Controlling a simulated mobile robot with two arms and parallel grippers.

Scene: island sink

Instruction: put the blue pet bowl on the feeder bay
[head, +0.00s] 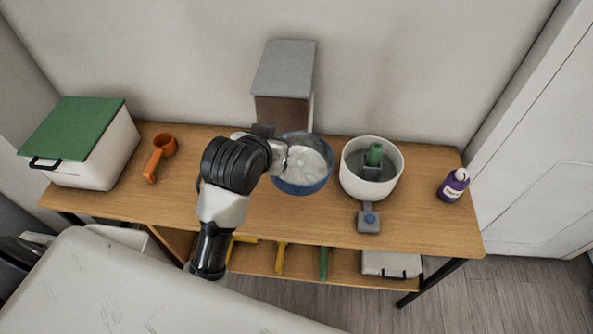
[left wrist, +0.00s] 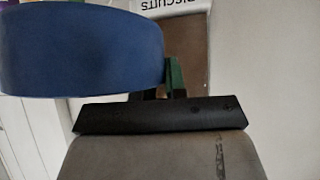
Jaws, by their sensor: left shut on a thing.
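The blue pet bowl (head: 304,187) is near the middle of the table, its pale inside facing up; its blue outer wall fills the upper left of the left wrist view (left wrist: 80,50). My left gripper (head: 283,157) is shut on the left side of the bowl; I cannot tell whether the bowl touches the table. A bin with a grey lid and brown front (head: 284,72) stands right behind it, with "BISCUITS" lettering in the left wrist view (left wrist: 185,4). I cannot tell for sure which part is the feeder bay. My right gripper is not in view.
A white round tub (head: 350,182) with a green-handled thing inside stands close right of the bowl, a grey pad (head: 368,221) before it. A purple bottle (head: 453,187) is far right. An orange scoop (head: 155,163) and green-lidded box (head: 75,128) are left. The front middle is clear.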

